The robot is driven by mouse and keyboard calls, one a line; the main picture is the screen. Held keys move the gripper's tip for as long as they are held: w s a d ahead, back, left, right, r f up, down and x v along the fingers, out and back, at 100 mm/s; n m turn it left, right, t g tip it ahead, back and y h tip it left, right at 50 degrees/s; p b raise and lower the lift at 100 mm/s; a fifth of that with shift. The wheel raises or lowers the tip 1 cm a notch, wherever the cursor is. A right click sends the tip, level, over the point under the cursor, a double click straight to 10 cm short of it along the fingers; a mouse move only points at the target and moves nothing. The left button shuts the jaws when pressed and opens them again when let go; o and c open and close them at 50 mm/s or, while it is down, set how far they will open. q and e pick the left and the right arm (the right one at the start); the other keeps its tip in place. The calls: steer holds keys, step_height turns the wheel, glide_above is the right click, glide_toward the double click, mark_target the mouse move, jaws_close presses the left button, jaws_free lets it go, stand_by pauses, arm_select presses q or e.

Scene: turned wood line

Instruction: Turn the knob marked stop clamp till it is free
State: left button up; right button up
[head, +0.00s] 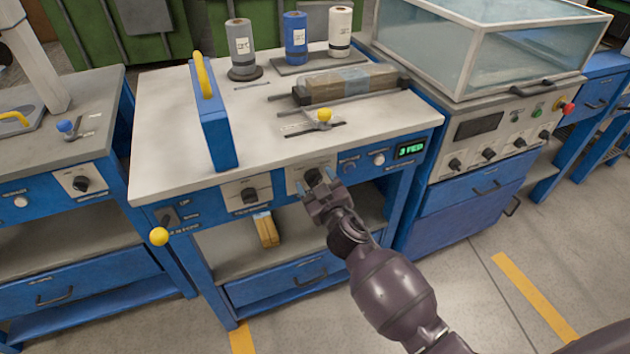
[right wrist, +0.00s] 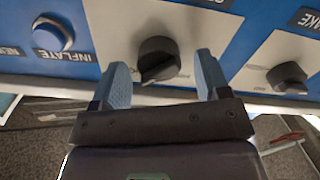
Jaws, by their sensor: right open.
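A black knob (head: 312,175) sits on a pale plate on the blue front panel of the middle bench. In the right wrist view the black knob (right wrist: 158,58) stands between and just beyond my right gripper's two blue fingers, with a gap on each side. I cannot read a stop clamp label on it. My right gripper (head: 322,192) is open and empty in front of this knob, and its fingers (right wrist: 163,80) also show in the right wrist view. A second black knob (head: 249,195) is to the left on the same panel. My left gripper is out of view.
A yellow ball-ended lever (head: 159,236) sticks out at the panel's left. A green display (head: 411,150) is at its right. A blue upright frame with a yellow handle (head: 203,75) and a wrapped block (head: 350,84) stand on the bench top. A glass-covered machine (head: 480,50) is at right.

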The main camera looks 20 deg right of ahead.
steer(key=shift+w, duration=0.3)
steer(key=c, duration=0.9)
